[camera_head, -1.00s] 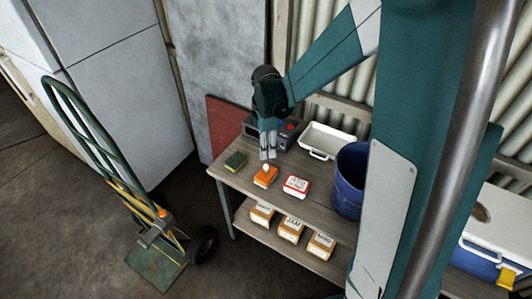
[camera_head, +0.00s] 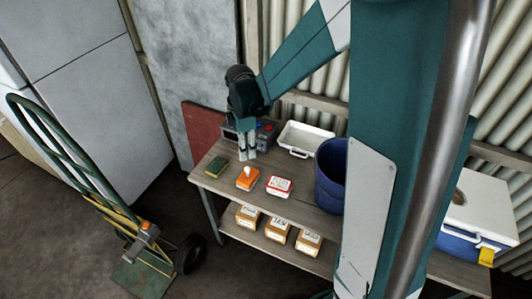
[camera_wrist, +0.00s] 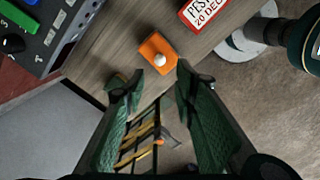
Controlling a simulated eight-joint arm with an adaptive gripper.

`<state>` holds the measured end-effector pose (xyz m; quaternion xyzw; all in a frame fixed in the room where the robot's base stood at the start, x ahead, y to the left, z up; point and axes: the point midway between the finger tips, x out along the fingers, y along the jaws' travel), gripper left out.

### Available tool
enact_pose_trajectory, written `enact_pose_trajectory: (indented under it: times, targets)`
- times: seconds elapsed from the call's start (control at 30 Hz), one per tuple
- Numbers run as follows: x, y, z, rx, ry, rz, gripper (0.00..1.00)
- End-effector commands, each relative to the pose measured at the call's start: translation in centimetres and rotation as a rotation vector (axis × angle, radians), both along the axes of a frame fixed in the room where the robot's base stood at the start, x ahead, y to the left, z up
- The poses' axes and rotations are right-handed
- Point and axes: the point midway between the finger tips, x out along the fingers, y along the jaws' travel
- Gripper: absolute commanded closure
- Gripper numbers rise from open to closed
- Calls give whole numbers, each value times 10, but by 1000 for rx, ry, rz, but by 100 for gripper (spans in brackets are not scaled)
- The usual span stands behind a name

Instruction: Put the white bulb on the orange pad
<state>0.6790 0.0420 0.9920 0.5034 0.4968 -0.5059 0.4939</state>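The orange pad (camera_head: 248,183) lies on the wooden workbench. The small white bulb (camera_head: 246,170) is on top of it; the wrist view shows the bulb (camera_wrist: 160,59) resting on the orange pad (camera_wrist: 152,46), inside its outline. My gripper (camera_head: 247,157) points down just above the bulb. In the wrist view my gripper (camera_wrist: 152,84) has its two green fingers wide apart, with nothing between them. The bulb looks clear of both fingertips.
A green block (camera_head: 217,165) lies left of the pad, a red-and-white box (camera_head: 279,186) right. Behind are a control box (camera_head: 265,132) and a white tray (camera_head: 298,153). A blue bin (camera_head: 330,180) stands right. A hand truck (camera_head: 147,232) stands on the floor.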

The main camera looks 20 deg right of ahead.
Motion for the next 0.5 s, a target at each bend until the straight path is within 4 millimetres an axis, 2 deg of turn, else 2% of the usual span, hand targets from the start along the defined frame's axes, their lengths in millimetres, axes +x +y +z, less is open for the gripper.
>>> enact_pose_trajectory:
  times: [0.17,0.5]
  targets:
    - [-9,-3,16,2,-25,-62,72]
    - [-38,-10,64,19,-110,-274,72]
